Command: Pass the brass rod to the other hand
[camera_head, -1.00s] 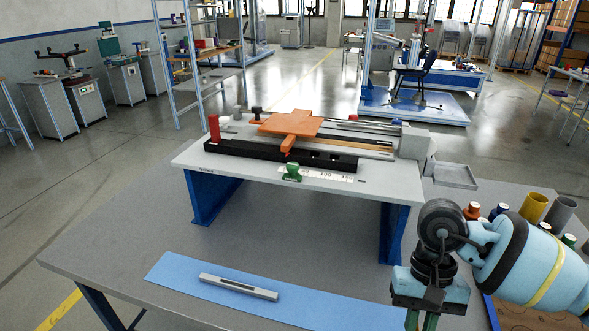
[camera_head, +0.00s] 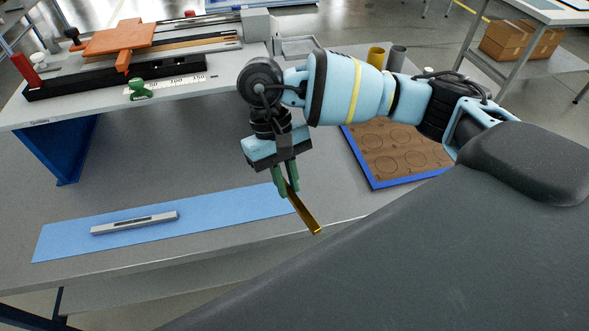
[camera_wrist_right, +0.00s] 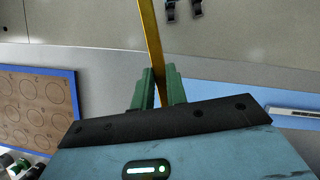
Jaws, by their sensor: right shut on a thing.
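The brass rod (camera_head: 309,219) is a thin gold bar. My right gripper (camera_head: 288,189) is shut on it with green fingers, above the front edge of the table. The rod slants down and to the right from the fingers in the head view. In the right wrist view the rod (camera_wrist_right: 151,40) runs from between the green fingers (camera_wrist_right: 158,88) up to the top edge. Its end there is cut off by the frame. My left gripper is not in view.
A blue mat (camera_head: 220,212) with a grey level-like bar (camera_head: 135,223) lies on the grey table. A raised bench with an orange slide (camera_head: 118,39) stands behind. A blue-edged board with round outlines (camera_head: 396,153) lies right of the gripper.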

